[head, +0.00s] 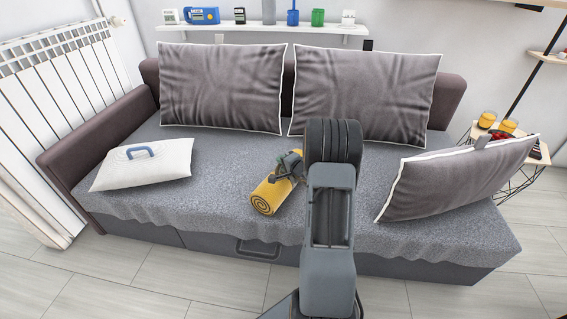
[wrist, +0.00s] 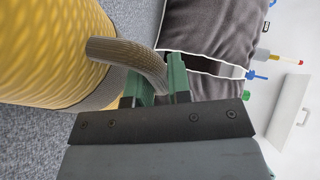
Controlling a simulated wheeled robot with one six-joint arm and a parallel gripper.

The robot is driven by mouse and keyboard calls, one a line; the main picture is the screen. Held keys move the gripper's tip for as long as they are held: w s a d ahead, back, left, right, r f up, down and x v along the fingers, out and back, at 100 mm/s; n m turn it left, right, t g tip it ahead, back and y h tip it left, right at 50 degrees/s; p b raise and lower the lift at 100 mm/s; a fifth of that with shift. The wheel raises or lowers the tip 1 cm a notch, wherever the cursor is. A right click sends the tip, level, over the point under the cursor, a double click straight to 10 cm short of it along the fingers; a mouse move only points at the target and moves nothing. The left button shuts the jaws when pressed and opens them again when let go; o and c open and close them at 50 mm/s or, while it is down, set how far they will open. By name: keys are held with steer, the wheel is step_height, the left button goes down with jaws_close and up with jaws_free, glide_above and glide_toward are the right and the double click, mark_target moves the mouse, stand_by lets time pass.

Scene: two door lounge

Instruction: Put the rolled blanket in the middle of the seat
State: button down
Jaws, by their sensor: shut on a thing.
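The rolled blanket (head: 266,198) is yellow with a spiral end facing the front. In the head view it is near the middle of the grey seat (head: 215,190), towards its front edge. It fills the left of the wrist view (wrist: 45,50), with a grey band and a curved brown handle (wrist: 125,52). In the wrist view my green fingers (wrist: 164,78) are shut on the handle. I cannot tell whether the blanket touches the seat or hangs just above it.
A white cushion (head: 145,165) with a blue handle lies on the seat's left. Two grey cushions (head: 222,88) (head: 365,95) lean on the backrest, and another (head: 455,178) leans at the right. A shelf (head: 265,28) and a side table (head: 530,148) hold small items.

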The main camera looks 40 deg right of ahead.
steer(key=c, duration=1.1)
jaws_free()
steer(key=shift+o, duration=0.2)
steer(key=shift+s+r, duration=0.2)
steer(key=shift+s, duration=0.05)
steer(key=p+v, duration=0.4)
steer(key=v, duration=0.7)
steer(key=a+r+n+g+h, duration=0.4)
steer(key=a+r+n+g, duration=0.1)
steer(key=a+r+n, duration=0.3)
steer(key=s+a+r+n+g+y, duration=0.1)
steer(key=s+a+n+g+y, duration=0.1)
steer(key=s+a, duration=0.5)
steer(key=s+a+r+n+g+y, duration=0.1)
steer(key=s+a+n+g, duration=0.3)
steer(key=a, duration=0.7)
steer(key=s+r+n, duration=0.1)
steer(key=s+n, duration=0.1)
steer(key=s, duration=0.1)
steer(key=shift+a+r+y, duration=0.2)
steer(key=shift+r+y, duration=0.05)
steer(key=shift+y, duration=0.15)
